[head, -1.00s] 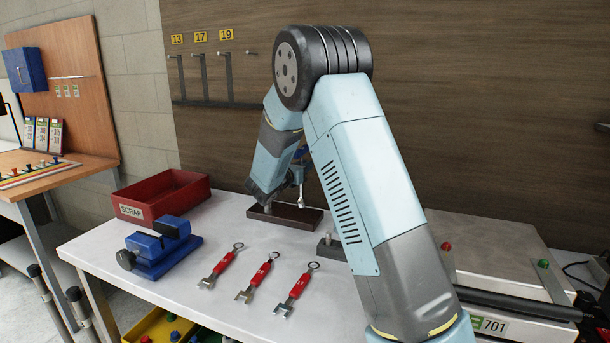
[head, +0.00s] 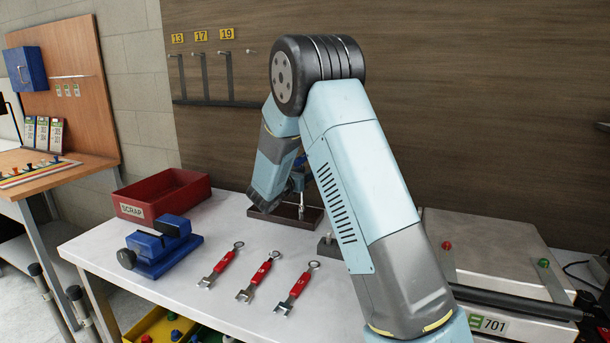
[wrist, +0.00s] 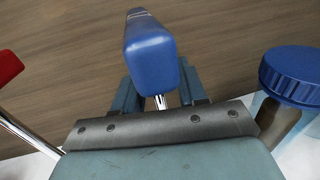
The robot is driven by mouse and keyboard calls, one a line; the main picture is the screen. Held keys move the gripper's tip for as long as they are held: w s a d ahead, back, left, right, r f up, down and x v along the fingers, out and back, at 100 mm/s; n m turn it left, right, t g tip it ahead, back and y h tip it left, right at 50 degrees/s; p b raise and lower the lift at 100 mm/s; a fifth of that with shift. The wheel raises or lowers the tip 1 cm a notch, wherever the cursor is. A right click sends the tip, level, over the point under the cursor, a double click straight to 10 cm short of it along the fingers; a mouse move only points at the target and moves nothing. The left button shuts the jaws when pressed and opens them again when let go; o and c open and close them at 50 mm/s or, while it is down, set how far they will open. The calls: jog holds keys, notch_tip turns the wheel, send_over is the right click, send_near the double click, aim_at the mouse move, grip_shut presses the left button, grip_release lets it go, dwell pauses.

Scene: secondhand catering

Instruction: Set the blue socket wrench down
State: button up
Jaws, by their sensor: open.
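The blue socket wrench (wrist: 150,45) shows in the wrist view as a blue handle with a short bright metal shaft below it, between the jaws of my gripper (wrist: 163,95). The jaws are open, one on each side of the handle. In the head view, my gripper (head: 297,182) is partly hidden behind my forearm. The wrench's metal shaft (head: 301,204) hangs or stands there over a dark brown tray (head: 313,217). I cannot tell whether its lower end touches the tray.
Three red-handled wrenches (head: 258,274) lie at the bench front. A blue vise (head: 160,246) and a red scrap bin (head: 160,196) are left; a grey scale (head: 490,250) is right. In the wrist view, a red-ended metal rod (wrist: 30,133) and blue-capped object (wrist: 292,72) flank the gripper.

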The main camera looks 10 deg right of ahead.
jog(key=shift+r, duration=0.1)
jog(key=v, duration=1.2)
jog(key=s+d+r+m+g+y, duration=0.1)
jog(key=s+d+r+m+g, duration=0.35)
jog(key=s+d+m, duration=0.4)
jog(key=s+d+r+m+g+y, duration=0.25)
jog(key=s+d+m+g, duration=0.3)
jog(key=s, duration=0.65)
jog(key=s+a+r+m+t+y, duration=0.1)
jog(key=s+a+m+y, duration=0.2)
jog(key=s, duration=0.7)
jog(key=s+a+r+m+t+y, duration=0.2)
jog(key=s+m+y, duration=0.4)
jog(key=s+m, duration=0.3)
jog(key=shift+s+a+m+y, duration=0.35)
jog(key=shift+s+a, duration=0.1)
jog(key=shift+s, duration=0.3)
